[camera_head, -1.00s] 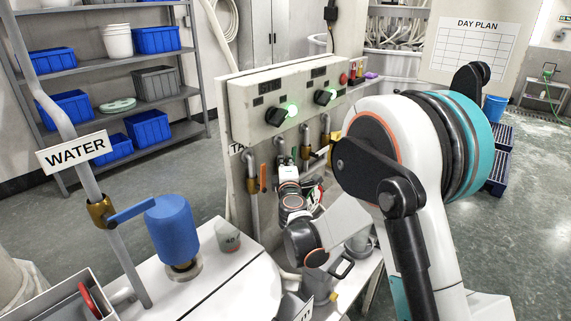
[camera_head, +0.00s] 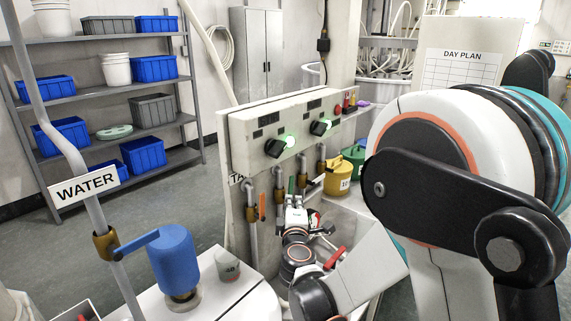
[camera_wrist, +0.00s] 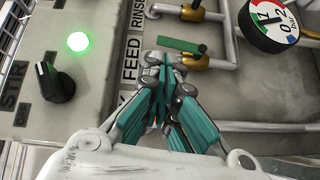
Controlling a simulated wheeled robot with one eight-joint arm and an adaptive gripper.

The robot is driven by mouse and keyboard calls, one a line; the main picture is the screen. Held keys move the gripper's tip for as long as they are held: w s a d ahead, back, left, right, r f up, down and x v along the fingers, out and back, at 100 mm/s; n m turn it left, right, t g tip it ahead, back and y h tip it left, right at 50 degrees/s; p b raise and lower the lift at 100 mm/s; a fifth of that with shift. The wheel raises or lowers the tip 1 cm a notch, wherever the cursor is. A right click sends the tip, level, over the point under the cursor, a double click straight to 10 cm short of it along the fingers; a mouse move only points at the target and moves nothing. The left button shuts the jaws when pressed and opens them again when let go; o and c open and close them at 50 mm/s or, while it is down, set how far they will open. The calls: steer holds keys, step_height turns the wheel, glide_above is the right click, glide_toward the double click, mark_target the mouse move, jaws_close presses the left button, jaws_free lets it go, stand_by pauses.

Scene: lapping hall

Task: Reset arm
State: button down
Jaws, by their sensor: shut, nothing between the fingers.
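My gripper (camera_wrist: 160,75) is shut and empty in the wrist view, its teal and grey fingers together in front of the panel. Close by its tips is a valve with a green handle (camera_wrist: 181,46) on a brass body, below the word RINSE. Whether the fingertips touch the panel cannot be told. In the head view my gripper (camera_head: 297,200) is small and partly hidden by my own arm, low in front of the control panel (camera_head: 240,130). My arm fills the right side of that view.
A pressure gauge (camera_wrist: 268,20) shows in the wrist view. A blue container (camera_head: 174,262) and a grey cup (camera_head: 228,265) stand on the white bench at left. Yellow (camera_head: 337,177) and green (camera_head: 353,158) cans stand behind my arm.

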steer(key=s+d+r+m+g+h, duration=0.3)
steer(key=d+m, duration=0.2)
steer(key=d, duration=0.5)
steer(key=s+d+r+m+g+h, duration=0.25)
steer(key=s+d+m, duration=0.2)
steer(key=d, duration=0.55)
steer(key=s+f+m+g+y, duration=0.2)
steer(key=s+m, duration=0.2)
steer(key=s, duration=0.9)
steer(key=s+f+m+g+y, duration=0.2)
steer(key=s+m+g+y, duration=0.1)
steer(key=s, duration=1.1)
steer(key=shift+s+a+m, duration=0.3)
steer(key=shift+m, duration=0.05)
